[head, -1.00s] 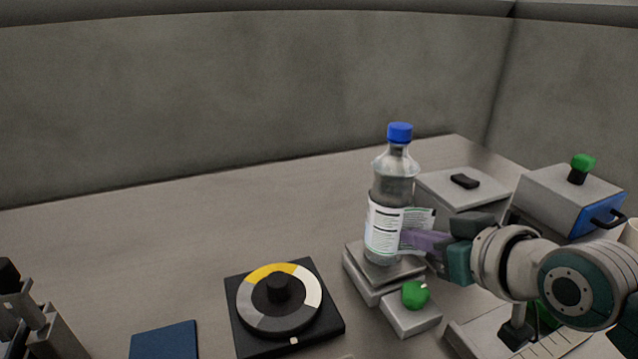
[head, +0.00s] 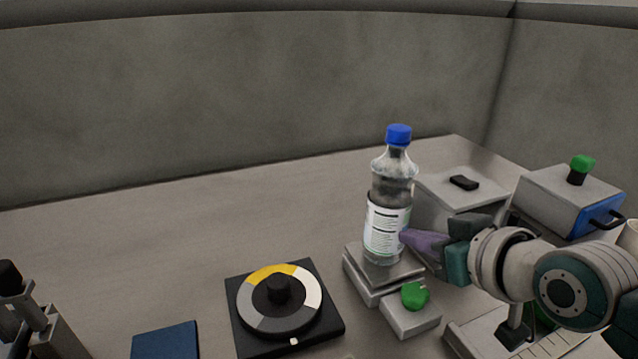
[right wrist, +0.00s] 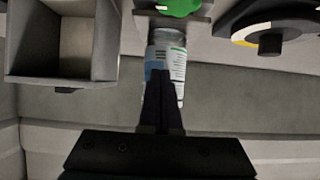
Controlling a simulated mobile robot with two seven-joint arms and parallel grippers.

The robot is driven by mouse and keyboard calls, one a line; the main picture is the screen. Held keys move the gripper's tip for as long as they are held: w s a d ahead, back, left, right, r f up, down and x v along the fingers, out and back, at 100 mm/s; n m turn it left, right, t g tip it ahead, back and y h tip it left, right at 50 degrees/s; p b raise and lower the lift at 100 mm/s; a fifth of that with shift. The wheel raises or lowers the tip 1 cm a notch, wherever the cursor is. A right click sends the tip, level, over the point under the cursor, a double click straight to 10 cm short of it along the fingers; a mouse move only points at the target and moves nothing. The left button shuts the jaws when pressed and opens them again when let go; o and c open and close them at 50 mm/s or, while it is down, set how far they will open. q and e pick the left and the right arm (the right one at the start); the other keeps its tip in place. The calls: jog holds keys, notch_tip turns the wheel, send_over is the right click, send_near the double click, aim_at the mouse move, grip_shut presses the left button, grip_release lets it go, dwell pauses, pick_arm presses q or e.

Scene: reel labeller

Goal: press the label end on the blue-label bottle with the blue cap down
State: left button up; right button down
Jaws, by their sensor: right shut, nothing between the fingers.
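The clear bottle with the blue cap (head: 387,205) stands upright on a grey stepped stand (head: 372,285). Its white label (head: 385,228) with dark and green print is wrapped around its body, and no loose end stands out in the head view. My right gripper (head: 405,238) is shut and empty, its fingertips at the right side of the label, apparently touching it. In the right wrist view the shut fingers (right wrist: 163,85) lie in front of the label, hiding part of it.
A green knob (head: 415,295) sits on a low block before the stand. A black dial base with a yellow, white and grey ring (head: 270,320) lies left of it. A blue pad (head: 165,341) is further left. Grey boxes stand at right. The back left table is clear.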

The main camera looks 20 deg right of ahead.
jog(key=shift+w+d, duration=0.15)
jog(key=shift+d, duration=0.5)
dwell(0.6)
jog(key=s+p, duration=0.3)
jog(key=s, duration=0.3)
jog(key=shift+d, duration=0.2)
dwell(0.5)
